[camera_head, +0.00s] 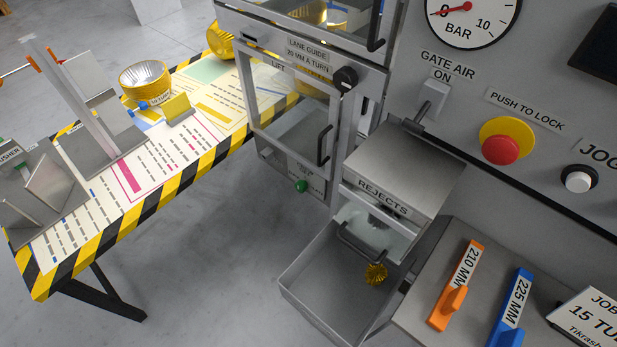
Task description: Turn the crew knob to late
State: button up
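No knob with a readable crew label and no "late" mark shows in the head camera view. A black round knob (345,77) sits on the machine front beside a label reading lane guide, 20 mm a turn. At the right, a white button (578,181) in a dark ring sits under a label cut off after "JOG". My gripper does not show in this view.
An open grey rejects drawer (310,292) juts out low in the middle, with a gold cup inside. An orange handle (457,290) and a blue handle (514,305) lie on a grey shelf. A striped-edge table (130,215) stands left. A red stop button (501,149) is on the panel.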

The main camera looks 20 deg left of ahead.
aim_at(301, 186)
jog(key=i+j+u, duration=0.15)
jog(key=j+u, duration=0.25)
jog(key=i+j+u, duration=0.15)
jog(key=u, duration=0.25)
jog(key=i+j+u, duration=0.2)
jog(key=u, duration=0.2)
